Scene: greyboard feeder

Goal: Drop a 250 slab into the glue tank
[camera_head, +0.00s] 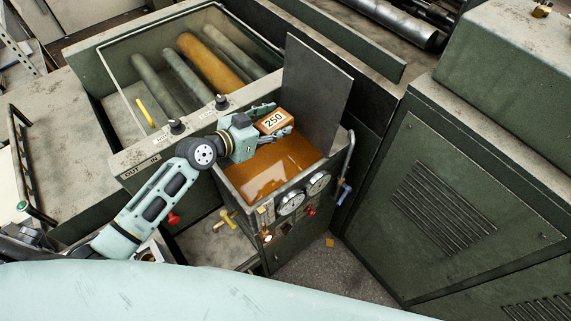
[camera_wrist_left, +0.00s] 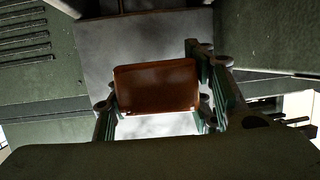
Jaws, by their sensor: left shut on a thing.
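An orange-brown slab with a white "250" label (camera_head: 273,121) is between the fingers of my left gripper (camera_head: 277,118), which is shut on it. The slab also shows in the left wrist view (camera_wrist_left: 157,87), held between the two fingers. In the head view the glue tank (camera_head: 268,171) is full of amber glue, and the slab appears over the back part of its opening. The gap between slab and glue is hard to judge. The tank's grey lid (camera_head: 317,95) stands raised behind the opening. My right gripper is not in view.
Gauges (camera_head: 291,202) and small valves sit on the tank's front. A roller bay (camera_head: 185,75) with a clear guard lies behind to the left. A large green cabinet (camera_head: 450,200) stands to the right. A blue-handled pipe (camera_head: 345,185) runs down the tank's right side.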

